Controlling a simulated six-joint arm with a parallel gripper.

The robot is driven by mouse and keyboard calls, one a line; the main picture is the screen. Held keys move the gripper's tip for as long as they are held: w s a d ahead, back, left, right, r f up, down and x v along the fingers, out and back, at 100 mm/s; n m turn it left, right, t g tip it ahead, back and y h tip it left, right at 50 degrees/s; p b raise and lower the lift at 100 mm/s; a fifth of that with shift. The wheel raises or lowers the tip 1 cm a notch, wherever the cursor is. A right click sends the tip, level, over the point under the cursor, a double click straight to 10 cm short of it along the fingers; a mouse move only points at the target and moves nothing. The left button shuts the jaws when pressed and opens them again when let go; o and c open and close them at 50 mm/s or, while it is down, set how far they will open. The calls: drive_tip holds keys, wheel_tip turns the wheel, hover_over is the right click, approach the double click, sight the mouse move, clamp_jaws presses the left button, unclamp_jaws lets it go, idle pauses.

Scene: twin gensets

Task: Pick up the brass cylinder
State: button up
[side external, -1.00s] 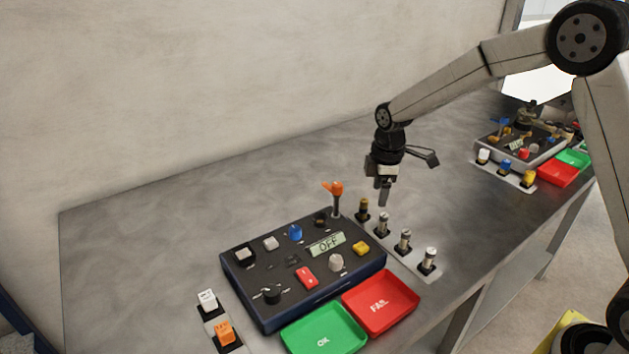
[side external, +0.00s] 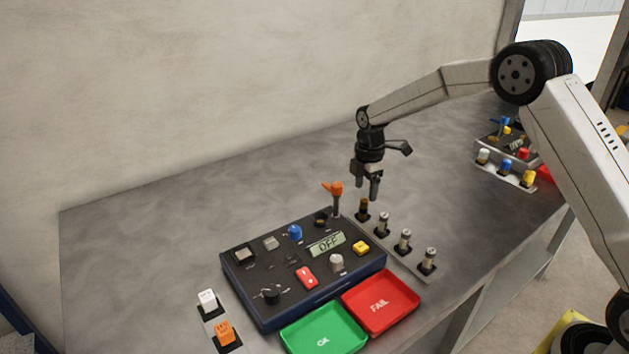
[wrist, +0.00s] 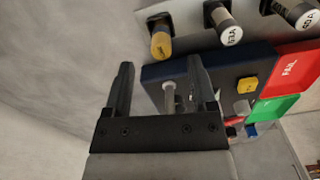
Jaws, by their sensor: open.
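The brass cylinder (side external: 363,208) stands upright in the first black socket of the cylinder strip, just behind the panel's right corner. In the wrist view its gold top (wrist: 161,45) shows beyond the fingertips. My gripper (side external: 367,190) points down, open and empty, just above the brass cylinder in the side view. In the wrist view, my gripper (wrist: 161,66) has its two fingers spread apart, with the brass cylinder past them and not between them.
Several silver cylinders (side external: 404,240) stand in the same strip (side external: 420,270). The orange-topped lever (side external: 336,190) rises close to my gripper on the dark panel (side external: 255,305). A red FAIL tray (side external: 400,310) and green OK tray (side external: 310,345) lie in front.

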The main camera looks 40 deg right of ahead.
sight(365, 200)
drive_tip(key=shift+f, duration=2.85)
clamp_jaws()
